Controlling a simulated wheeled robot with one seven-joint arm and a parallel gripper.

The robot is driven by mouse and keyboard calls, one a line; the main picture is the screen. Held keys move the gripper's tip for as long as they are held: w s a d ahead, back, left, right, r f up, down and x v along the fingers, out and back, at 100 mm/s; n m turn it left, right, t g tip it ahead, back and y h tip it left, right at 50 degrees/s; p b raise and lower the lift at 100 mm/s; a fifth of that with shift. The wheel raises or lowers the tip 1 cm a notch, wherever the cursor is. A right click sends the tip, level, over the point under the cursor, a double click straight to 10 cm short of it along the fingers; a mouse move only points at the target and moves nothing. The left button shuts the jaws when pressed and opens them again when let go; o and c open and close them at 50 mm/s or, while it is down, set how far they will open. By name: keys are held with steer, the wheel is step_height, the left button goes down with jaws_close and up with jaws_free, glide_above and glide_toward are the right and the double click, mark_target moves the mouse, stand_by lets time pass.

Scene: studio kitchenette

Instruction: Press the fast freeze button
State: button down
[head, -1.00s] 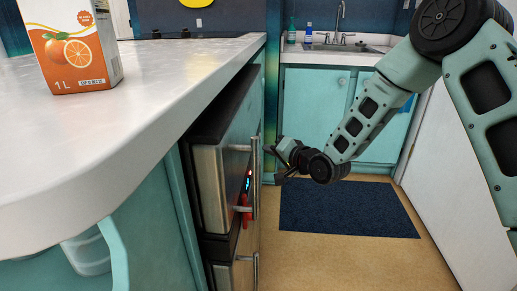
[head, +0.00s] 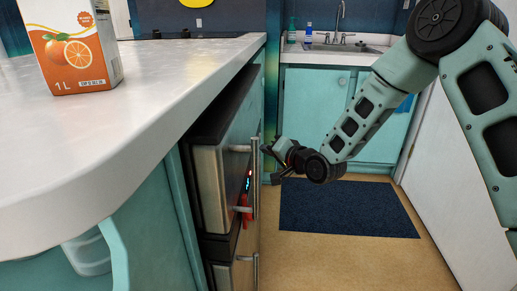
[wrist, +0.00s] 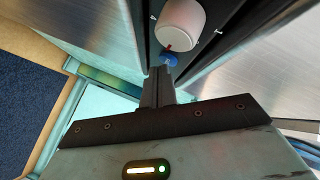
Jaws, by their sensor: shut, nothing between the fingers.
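A small round blue button (wrist: 169,59) is set in a dark panel strip of the steel appliance, just below a white knob with a red mark (wrist: 181,25). I see no readable label on the button. My gripper (wrist: 161,72) is shut and empty in the wrist view. Its fingertips are right at the lower edge of the button and cover part of it; I cannot tell whether they touch it. In the head view my gripper (head: 268,150) is beside the upper handle of the steel appliance (head: 210,190), and the button cannot be made out.
A vertical handle (head: 255,180) stands out from the appliance front, close to my gripper. The white counter (head: 170,90) with an orange juice carton (head: 75,50) is at left. Floor with a blue mat (head: 345,208) is clear.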

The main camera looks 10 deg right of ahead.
steer(key=shift+a, duration=0.1)
stand_by(0.3)
steer(key=shift+s+d, duration=0.15)
steer(key=shift+d, duration=0.4)
steer(key=shift+d, duration=0.1)
steer(key=d, duration=0.1)
steer(key=s+d+p, duration=0.1)
steer(key=d, duration=0.1)
steer(key=s+d, duration=0.1)
steer(key=d, duration=0.1)
steer(key=shift+d, duration=0.25)
stand_by(0.4)
